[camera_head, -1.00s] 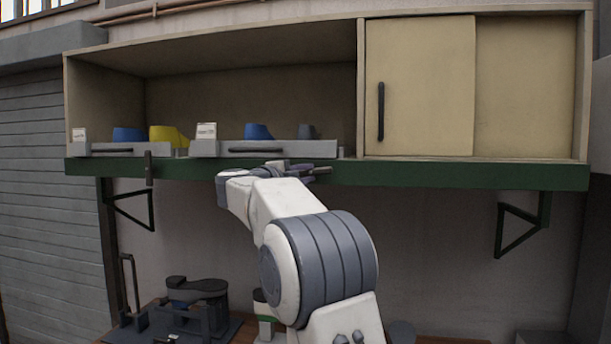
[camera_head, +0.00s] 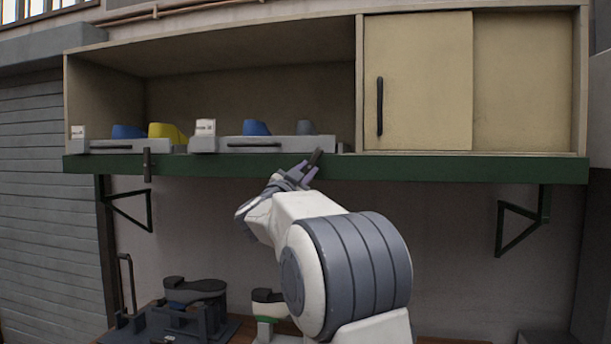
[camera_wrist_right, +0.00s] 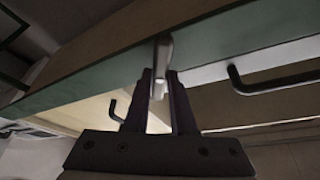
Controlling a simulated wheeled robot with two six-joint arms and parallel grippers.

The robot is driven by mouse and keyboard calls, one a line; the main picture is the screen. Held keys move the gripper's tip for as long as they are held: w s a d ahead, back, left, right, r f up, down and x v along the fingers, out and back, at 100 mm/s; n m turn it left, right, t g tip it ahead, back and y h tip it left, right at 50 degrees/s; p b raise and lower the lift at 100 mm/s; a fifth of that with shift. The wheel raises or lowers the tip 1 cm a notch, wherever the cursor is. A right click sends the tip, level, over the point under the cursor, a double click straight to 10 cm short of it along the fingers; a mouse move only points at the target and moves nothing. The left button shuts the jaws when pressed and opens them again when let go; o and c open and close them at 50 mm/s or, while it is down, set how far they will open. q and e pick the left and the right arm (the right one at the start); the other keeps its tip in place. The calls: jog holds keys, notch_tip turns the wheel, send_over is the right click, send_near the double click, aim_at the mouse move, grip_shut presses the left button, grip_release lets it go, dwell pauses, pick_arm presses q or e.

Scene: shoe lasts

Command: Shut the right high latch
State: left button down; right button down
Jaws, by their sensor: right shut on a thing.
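The right high latch (camera_head: 316,156) is a small dark bar at the green shelf edge, below the right end of the right drawer (camera_head: 325,145). It is tilted, its upper end leaning right. My right gripper (camera_head: 305,173) is shut on it from below. In the right wrist view the latch (camera_wrist_right: 163,50) is a pale grey bar between the fingertips (camera_wrist_right: 161,75), against the green edge. The left gripper is not in view.
A similar latch (camera_head: 147,164) stands upright on the green edge (camera_head: 450,170) at left. The left drawer (camera_head: 125,147) and the sliding door (camera_head: 420,80) sit above the edge. Black brackets (camera_head: 520,222) hang below. Shoe-last gear (camera_head: 195,290) stands on the bench beneath.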

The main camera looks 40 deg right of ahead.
jog(key=shift+s+d+f+n+t+y+b, duration=0.1)
jog(key=shift+n+t+y+b, duration=0.15)
jog(key=shift+n+t, duration=0.8)
jog(key=shift+s+d+f+n+t+y+b, duration=0.1)
jog(key=shift+n+t+y, duration=0.2)
jog(key=shift+n, duration=1.5)
jog(key=shift+f+n+t+y+b, duration=0.15)
jog(key=shift+n+t+y, duration=0.3)
jog(key=shift+n, duration=1)
jog(key=shift+r+n, duration=0.1)
jog(key=shift+n, duration=0.2)
jog(key=c, duration=0.7)
grip_release()
jog(key=shift+r, duration=0.1)
jog(key=shift+c, duration=0.2)
jog(key=shift+a, duration=0.1)
